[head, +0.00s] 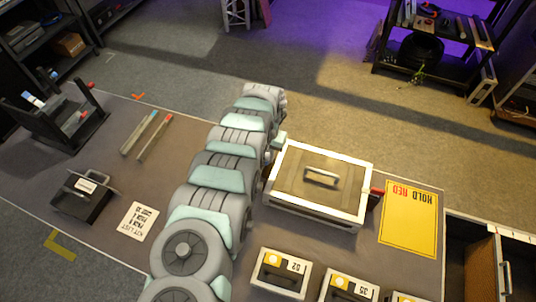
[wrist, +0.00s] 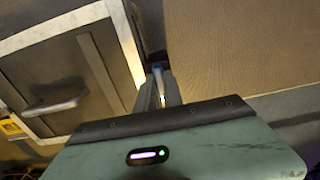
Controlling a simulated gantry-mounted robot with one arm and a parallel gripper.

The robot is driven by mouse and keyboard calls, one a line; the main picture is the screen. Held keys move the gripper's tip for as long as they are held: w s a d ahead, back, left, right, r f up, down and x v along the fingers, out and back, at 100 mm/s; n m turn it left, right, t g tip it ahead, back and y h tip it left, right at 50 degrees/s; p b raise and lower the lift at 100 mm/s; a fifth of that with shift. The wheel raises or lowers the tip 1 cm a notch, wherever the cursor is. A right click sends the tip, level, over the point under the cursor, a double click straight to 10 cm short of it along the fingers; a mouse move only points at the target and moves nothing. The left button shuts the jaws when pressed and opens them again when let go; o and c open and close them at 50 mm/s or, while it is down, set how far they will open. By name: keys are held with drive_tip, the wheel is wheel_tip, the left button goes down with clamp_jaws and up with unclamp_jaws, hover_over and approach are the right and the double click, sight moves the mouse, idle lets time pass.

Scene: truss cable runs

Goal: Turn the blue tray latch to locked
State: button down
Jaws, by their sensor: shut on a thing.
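The tray is a white-framed case (head: 318,214) with a brown lid and a grey handle, on the table right of my arm. It fills the left of the wrist view (wrist: 62,40). The blue latch (wrist: 157,67) shows as a small blue piece beside the case's edge in the wrist view. My gripper (wrist: 162,88) is shut on it, its narrow fingers hiding most of the latch. In the head view my arm hides the latch and fingertips. I cannot tell the latch's turn angle.
A red piece (head: 377,191) sticks out from the case's right side. A yellow "HOLD RED" sheet (head: 408,222) lies beyond it. Several yellow-and-white labelled blocks (head: 281,272) stand in front. A black caddy (head: 82,198), a label card (head: 138,222) and thin rods (head: 154,137) lie left of my arm.

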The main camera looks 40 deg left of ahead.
drive_tip(key=m+p, duration=0.1)
drive_tip(key=m, duration=0.7)
drive_tip(key=shift+m, duration=0.4)
drive_tip(key=m, duration=0.4)
drive_tip(key=shift+m, duration=2.5)
drive_tip(key=c, duration=1.5)
unclamp_jaws()
drive_tip(key=shift+o, duration=0.2)
